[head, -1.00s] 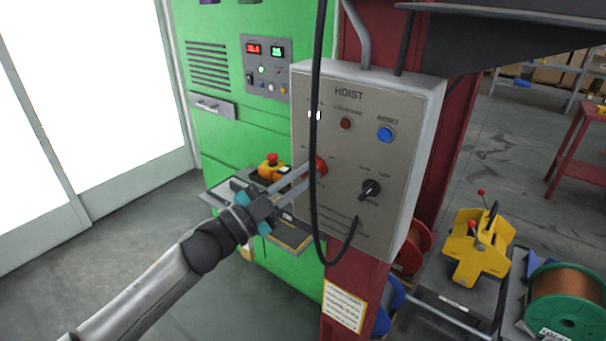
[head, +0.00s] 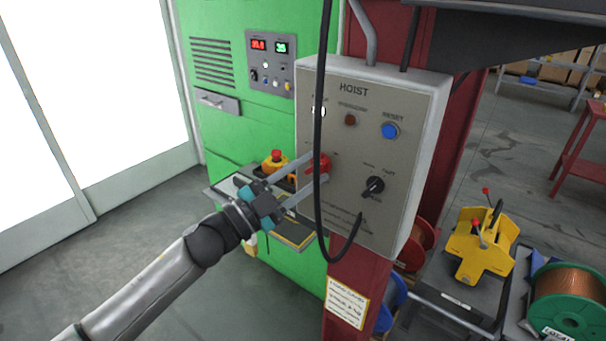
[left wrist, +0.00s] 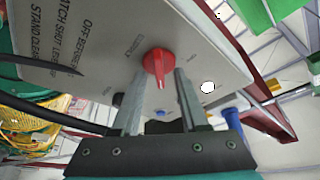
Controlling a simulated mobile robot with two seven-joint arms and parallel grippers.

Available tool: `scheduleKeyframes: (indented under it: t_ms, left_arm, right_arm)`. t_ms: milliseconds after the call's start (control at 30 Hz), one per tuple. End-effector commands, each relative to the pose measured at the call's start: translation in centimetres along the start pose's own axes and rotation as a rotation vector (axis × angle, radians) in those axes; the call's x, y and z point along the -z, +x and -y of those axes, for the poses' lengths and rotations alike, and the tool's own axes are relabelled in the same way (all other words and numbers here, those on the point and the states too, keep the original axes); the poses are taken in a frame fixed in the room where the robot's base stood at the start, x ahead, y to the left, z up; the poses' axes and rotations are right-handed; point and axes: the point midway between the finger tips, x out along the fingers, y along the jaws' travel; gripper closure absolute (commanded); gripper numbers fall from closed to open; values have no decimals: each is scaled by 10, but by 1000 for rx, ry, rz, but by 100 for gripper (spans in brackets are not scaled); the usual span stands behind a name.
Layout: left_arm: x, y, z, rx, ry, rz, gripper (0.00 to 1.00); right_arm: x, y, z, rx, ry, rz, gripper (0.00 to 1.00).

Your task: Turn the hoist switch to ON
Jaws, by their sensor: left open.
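The red hoist switch (head: 319,166) is a rotary knob on the front of the grey HOIST box (head: 408,150). My left gripper (head: 318,169) reaches it from the left, with its two fingers open on either side of the knob. In the left wrist view the red knob (left wrist: 158,66) shows between the spread fingertips (left wrist: 156,84), with a gap on both sides. Its pointer faces toward the gripper in that view. The hanging black cable partly hides the knob in the head view. My right gripper is not in view.
A black cable (head: 319,90) hangs in front of the box, close to the fingers. The box also carries a black selector (head: 374,187), a blue reset button (head: 389,131) and a dark red lamp (head: 350,119). A green cabinet (head: 225,135) stands behind.

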Motion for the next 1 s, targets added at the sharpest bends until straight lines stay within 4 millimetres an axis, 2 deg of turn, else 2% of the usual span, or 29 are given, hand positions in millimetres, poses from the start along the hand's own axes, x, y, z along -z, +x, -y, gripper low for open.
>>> scheduleKeyframes:
  t_ms: [167, 267, 500, 700, 1000]
  left_arm:
    - [-2, -12, -1, -1, -2, 3, 56]
    - [-2, -29, -2, -2, 0, 3, 56]
    - [-2, -81, -3, -3, 0, 4, 56]
    - [-2, -118, -3, -3, -1, 4, 56]
    - [0, -148, -1, 0, -1, 1, 56]
  right_arm:
    - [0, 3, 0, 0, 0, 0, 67]
    - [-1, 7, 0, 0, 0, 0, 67]
    - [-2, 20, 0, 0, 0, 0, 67]
    - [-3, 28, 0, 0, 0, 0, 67]
    - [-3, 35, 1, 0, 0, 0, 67]
